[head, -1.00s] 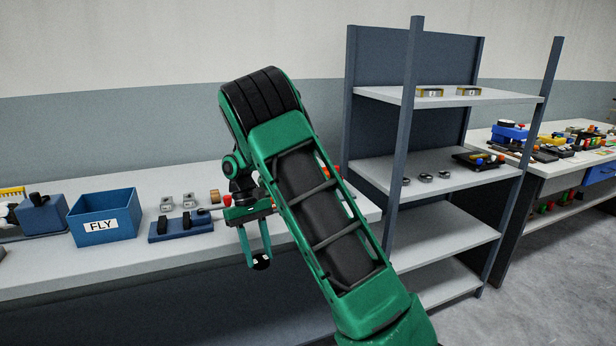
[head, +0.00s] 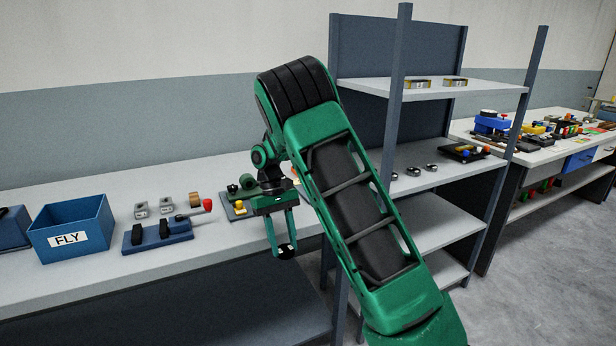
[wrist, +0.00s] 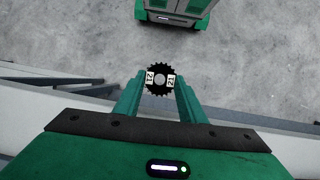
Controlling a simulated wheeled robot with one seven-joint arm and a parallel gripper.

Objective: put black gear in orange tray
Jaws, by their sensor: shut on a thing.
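The black gear (wrist: 160,67) is toothed and dark, with a grey centre and white labels marked 21 beside it at the fingertips. My gripper (wrist: 160,80) is shut on it. In the head view my gripper (head: 281,245) points downward with the gear (head: 286,252) between its fingertips, in front of the bench's front edge. In the wrist view, the floor lies beyond the gear. I cannot make out an orange tray in any view.
A light bench (head: 100,274) holds a blue FLY bin (head: 70,240), a blue fixture (head: 158,238) and small parts. A grey shelf rack (head: 425,214) stands to the right. A cluttered white table (head: 540,160) is farther right, with open floor (head: 530,285) before it.

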